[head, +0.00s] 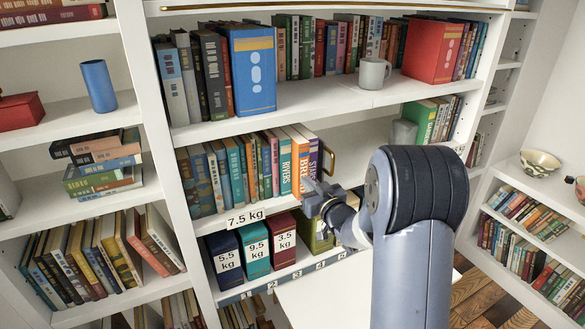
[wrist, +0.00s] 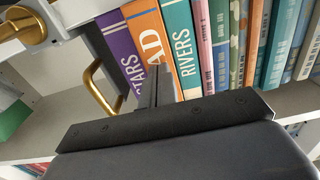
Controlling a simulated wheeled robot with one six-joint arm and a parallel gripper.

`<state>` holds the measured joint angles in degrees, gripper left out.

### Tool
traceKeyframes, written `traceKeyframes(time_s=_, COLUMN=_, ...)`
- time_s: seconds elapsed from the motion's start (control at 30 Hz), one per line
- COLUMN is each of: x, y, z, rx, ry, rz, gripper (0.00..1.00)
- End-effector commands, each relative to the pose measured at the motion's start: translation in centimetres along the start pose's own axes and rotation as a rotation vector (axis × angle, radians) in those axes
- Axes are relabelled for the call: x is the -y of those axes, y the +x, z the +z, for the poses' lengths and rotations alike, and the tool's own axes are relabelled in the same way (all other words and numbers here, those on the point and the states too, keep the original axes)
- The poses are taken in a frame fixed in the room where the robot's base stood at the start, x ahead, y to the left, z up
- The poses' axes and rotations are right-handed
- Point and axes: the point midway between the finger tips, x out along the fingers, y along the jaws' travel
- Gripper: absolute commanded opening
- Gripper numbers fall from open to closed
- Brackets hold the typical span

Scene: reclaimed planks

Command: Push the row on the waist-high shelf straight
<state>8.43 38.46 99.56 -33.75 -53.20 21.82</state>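The row of books (head: 222,172) stands on the middle shelf in the head view. At its right end are a teal RIVERS book (head: 285,168), an orange book (head: 301,158) and a purple STARS book (head: 314,152), with a brass bookend (head: 331,158) beside them. The orange book appears to stand out a little from its neighbours. My gripper (head: 316,192) is in front of this end. In the wrist view its dark fingers (wrist: 155,84) look shut and point at the orange book (wrist: 150,35), covering part of its title. I cannot tell if they touch it.
Labelled boxes (head: 255,250) stand on the shelf below. A grey mug (head: 374,73) and more books are on the shelf above. The shelf right of the bookend has some free room.

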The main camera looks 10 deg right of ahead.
Motion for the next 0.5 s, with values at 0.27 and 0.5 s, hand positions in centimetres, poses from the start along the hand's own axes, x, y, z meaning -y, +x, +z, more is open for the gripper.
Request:
traceKeyframes(time_s=0.27, x=0.0, y=0.7, z=0.0, rx=0.000, ry=0.000, rz=0.000, gripper=0.00)
traceKeyframes(time_s=0.5, x=0.0, y=1.3, z=0.1, rx=0.001, ry=0.000, rz=0.000, gripper=0.00)
